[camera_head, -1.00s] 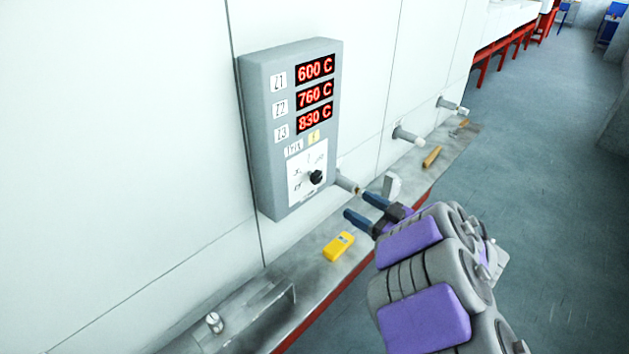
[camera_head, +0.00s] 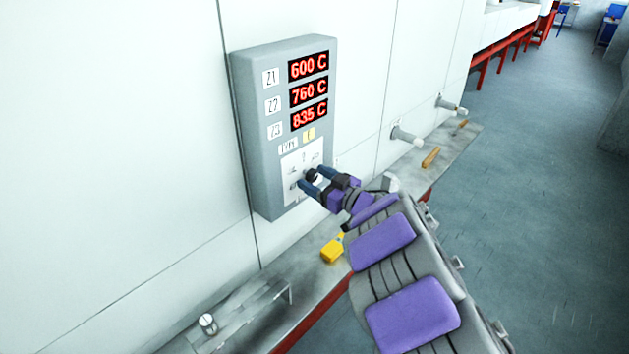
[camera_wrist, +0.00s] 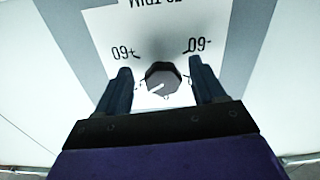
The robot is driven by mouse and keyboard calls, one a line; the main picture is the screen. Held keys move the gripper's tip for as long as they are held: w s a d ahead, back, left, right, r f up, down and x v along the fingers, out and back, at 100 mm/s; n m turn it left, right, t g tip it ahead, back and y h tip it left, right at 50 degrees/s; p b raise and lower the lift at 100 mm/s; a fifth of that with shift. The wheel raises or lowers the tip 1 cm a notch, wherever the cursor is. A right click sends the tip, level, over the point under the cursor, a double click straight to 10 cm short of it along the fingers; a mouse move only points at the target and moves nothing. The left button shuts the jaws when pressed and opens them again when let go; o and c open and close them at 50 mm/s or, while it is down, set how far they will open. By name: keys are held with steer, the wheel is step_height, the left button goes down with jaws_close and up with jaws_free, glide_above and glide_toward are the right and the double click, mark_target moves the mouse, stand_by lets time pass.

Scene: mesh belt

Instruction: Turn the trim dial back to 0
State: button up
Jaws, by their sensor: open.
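The trim dial (camera_head: 311,175) is a small black knob on a white scale plate, low on the grey control box (camera_head: 250,130). In the wrist view the knob (camera_wrist: 162,78) shows a white pointer line slanting to the lower left, with marks reading 60 or 90 on both sides, upside down. My gripper (camera_head: 312,183) is at the plate. Its two dark blue fingers stand apart on either side of the knob; in the wrist view (camera_wrist: 162,92) gaps show between knob and fingers. The 0 mark cannot be made out.
Red displays (camera_head: 309,92) on the box read 600, 760 and 835 C. A yellow device (camera_head: 332,251) lies on the ledge below. Pipe stubs (camera_head: 406,136) stick out of the wall to the right. A metal bracket (camera_head: 235,318) is at lower left.

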steer(key=shift+d, duration=0.2)
steer(key=shift+a, duration=0.4)
steer(key=shift+c, duration=1.4)
steer(key=shift+a, duration=0.2)
steer(key=c, duration=0.3)
steer(key=shift+d+f, duration=0.1)
steer(key=shift+d, duration=0.1)
steer(key=c, duration=0.4)
